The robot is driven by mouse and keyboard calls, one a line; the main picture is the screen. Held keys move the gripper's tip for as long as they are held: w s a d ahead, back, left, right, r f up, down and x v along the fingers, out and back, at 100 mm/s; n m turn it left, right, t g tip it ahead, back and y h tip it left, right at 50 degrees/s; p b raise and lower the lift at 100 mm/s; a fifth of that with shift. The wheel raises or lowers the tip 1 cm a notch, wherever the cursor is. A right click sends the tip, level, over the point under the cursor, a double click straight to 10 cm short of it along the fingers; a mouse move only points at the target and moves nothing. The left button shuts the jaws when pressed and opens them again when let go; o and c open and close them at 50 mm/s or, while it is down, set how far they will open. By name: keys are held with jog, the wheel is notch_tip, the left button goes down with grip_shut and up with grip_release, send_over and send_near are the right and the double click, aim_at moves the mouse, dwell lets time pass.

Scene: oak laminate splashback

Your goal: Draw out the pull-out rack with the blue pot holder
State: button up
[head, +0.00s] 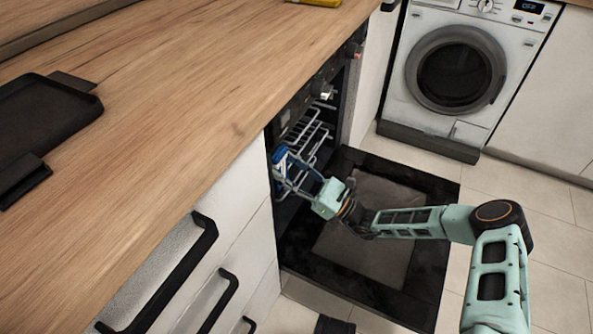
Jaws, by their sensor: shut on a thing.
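The pull-out rack (315,134) is a pale wire rack inside the open oven, in the middle of the head view. The blue pot holder (281,158) is at the near left end of the rack, partly hidden by the counter edge and the wires. My mint-green gripper (309,189) is at the front of the rack, low beside the pot holder, and is shut on the rack's front wire. The fingertips are small and their exact grip is hard to make out. The pot holder appears apart from my fingers.
The dark oven door (415,185) is folded down under my arm. A wooden counter (190,110) with a black tray (45,125) fills the left. White drawers (225,255) with black handles stand nearer. A washing machine (460,65) stands behind; tiled floor is clear at right.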

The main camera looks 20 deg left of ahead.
jog(key=shift+d+f, duration=0.1)
jog(key=shift+f, duration=2.15)
jog(key=shift+d, duration=0.1)
jog(key=s+d, duration=0.1)
jog(key=d, duration=1.6)
jog(key=shift+s, duration=0.15)
jog(key=s+d, duration=0.1)
jog(key=d, duration=1.6)
jog(key=shift+s+d, duration=0.2)
dwell(0.4)
jog(key=shift+a+r, duration=0.15)
jog(key=shift+a, duration=0.1)
